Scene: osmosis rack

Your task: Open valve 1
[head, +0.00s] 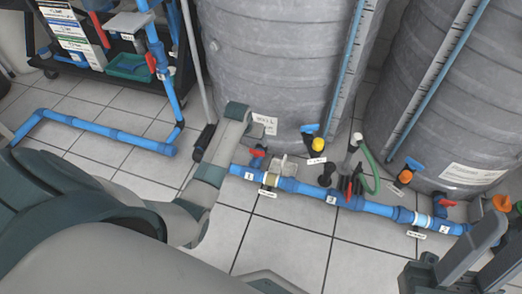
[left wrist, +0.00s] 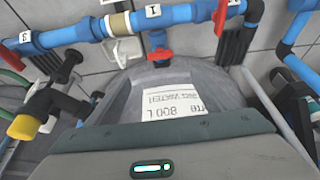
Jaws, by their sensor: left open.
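A small red-handled valve (head: 257,152) sits at the left of the blue floor pipe, beside a white label that looks like a 1, in front of the grey tank. It also shows in the left wrist view (left wrist: 160,54), where its handle lies crosswise to the short blue branch. My left gripper (head: 240,118) is open, near the tank, just above and left of this valve in the head view. No contact shows.
A second tank (head: 455,110) stands right. A grey pole rises left. Tiled floor in front is clear. Grey parts of mine show bottom right.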

